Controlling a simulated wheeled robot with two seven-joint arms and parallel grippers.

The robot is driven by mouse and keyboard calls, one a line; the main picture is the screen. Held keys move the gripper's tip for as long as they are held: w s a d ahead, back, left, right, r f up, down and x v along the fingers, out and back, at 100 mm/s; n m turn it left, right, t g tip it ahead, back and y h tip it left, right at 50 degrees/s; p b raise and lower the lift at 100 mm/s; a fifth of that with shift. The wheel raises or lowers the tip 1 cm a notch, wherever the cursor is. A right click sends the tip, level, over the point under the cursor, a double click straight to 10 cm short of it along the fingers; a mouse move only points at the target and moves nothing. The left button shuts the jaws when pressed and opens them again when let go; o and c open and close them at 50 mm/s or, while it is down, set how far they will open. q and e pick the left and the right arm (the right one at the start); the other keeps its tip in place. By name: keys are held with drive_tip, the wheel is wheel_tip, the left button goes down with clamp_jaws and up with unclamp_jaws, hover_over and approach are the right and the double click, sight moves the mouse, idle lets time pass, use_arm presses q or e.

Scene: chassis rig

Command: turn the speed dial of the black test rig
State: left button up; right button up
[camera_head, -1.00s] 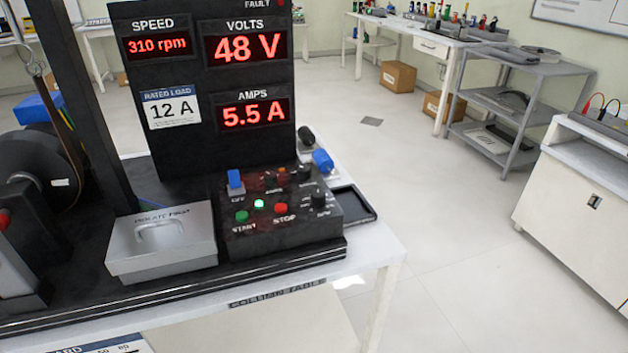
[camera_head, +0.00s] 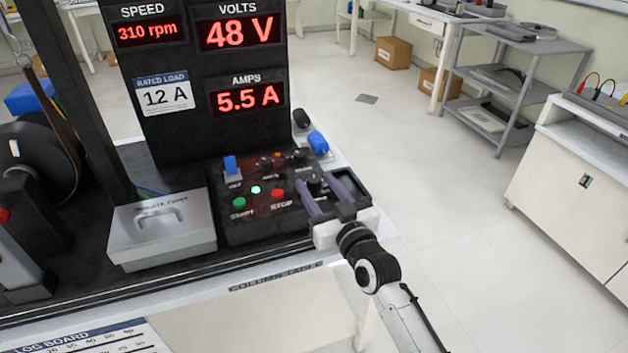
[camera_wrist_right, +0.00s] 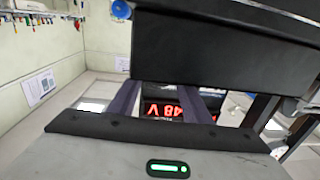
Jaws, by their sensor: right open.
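The black test rig's control box (camera_head: 240,225) stands at the front right of its base, with several buttons and knobs on top. A black knob (camera_head: 315,183) at its right side appears to be the speed dial; its label is not readable now. My right gripper (camera_head: 324,186) is open, its two dark purple fingers on either side of this knob. I cannot tell if they touch it. In the right wrist view the fingers (camera_wrist_right: 160,100) are spread, and the knob cannot be made out. The speed display (camera_head: 148,32) reads 310 rpm. My left gripper is not in view.
A grey lidded box (camera_head: 162,235) stands left of the control box. A black tray (camera_head: 352,188) lies right of it, close to my right finger. A blue knob-like thing (camera_head: 318,143) sits behind. The upright panel (camera_head: 205,125) rises at the back. Open floor lies right.

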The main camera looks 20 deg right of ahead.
drive_tip(key=shift+w+a, duration=0.15)
drive_tip(key=shift+w, duration=1)
drive_tip(key=c, duration=1)
drive_tip(key=shift+n+y+b, duration=0.35)
drive_tip(key=shift+n+y, duration=0.15)
drive_tip(key=shift+y, duration=0.2)
drive_tip(key=o, duration=1)
